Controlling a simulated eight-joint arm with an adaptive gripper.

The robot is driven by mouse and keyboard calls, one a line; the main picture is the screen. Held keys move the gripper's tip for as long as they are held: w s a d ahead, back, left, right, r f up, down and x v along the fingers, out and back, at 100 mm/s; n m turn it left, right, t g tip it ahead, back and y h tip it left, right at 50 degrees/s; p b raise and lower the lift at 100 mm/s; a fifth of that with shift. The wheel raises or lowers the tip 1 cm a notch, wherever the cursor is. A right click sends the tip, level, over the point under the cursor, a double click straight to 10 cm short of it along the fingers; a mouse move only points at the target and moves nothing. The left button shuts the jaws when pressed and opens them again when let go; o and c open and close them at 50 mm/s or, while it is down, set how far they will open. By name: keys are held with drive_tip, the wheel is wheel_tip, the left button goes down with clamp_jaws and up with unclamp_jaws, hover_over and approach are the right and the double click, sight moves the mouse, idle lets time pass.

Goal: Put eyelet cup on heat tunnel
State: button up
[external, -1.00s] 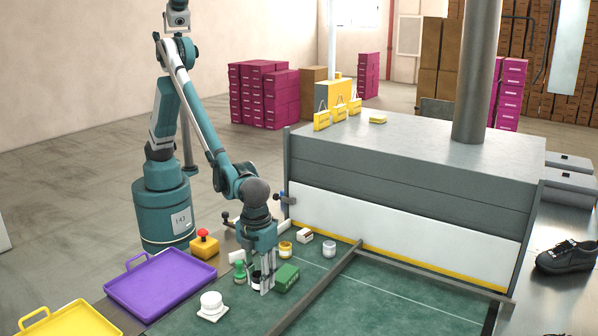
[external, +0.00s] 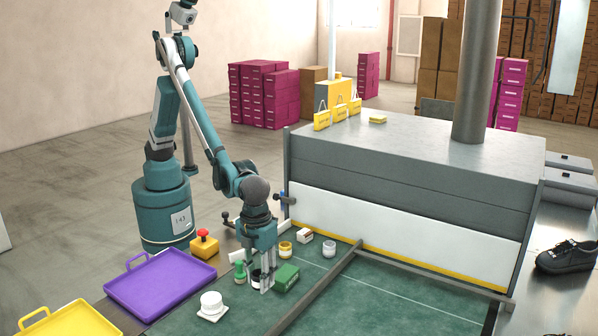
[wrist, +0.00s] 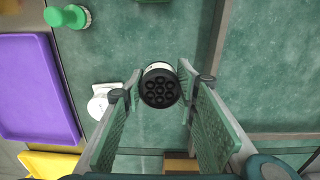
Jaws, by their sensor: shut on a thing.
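A small cup with a pale rim and several dark round openings on top, which looks like the eyelet cup (wrist: 159,88), sits between my fingertips in the wrist view. My gripper (external: 262,284) points down over the green mat and is shut on this cup. In the external view the cup (external: 255,276) shows as a dark shape partly hidden by the fingers. The heat tunnel (external: 400,170) is the large grey box behind, with a flat top, a white front panel and a yellow lower edge.

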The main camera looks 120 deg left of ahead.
wheel_tip(320, 180, up, 47)
drive_tip(key=w+a+n+p, duration=0.2)
drive_tip(key=a+n+p, duration=0.15)
drive_tip(key=a, duration=1.05)
drive_tip(key=w+a+n+p, duration=0.2)
drive_tip(key=a+n+p, duration=0.15)
drive_tip(key=a, duration=1.05)
drive_tip(key=w+a+n+p, duration=0.25)
drive_tip(key=a+p, duration=0.25)
drive_tip(key=a, duration=0.9)
drive_tip(key=s+a+n+p, duration=0.3)
drive_tip(key=s+a+p, duration=0.15)
drive_tip(key=a, duration=0.85)
drive_tip(key=s+a+n+p, duration=0.3)
drive_tip(key=s+a, duration=0.2)
drive_tip(key=a, duration=0.7)
drive_tip(key=s+a+n+p, duration=0.2)
drive_tip(key=s+a+p, duration=0.15)
drive_tip(key=a, duration=0.95)
drive_tip(key=f, duration=0.4)
drive_tip(key=shift+s+f+b, duration=0.3)
drive_tip(key=shift+f, duration=0.05)
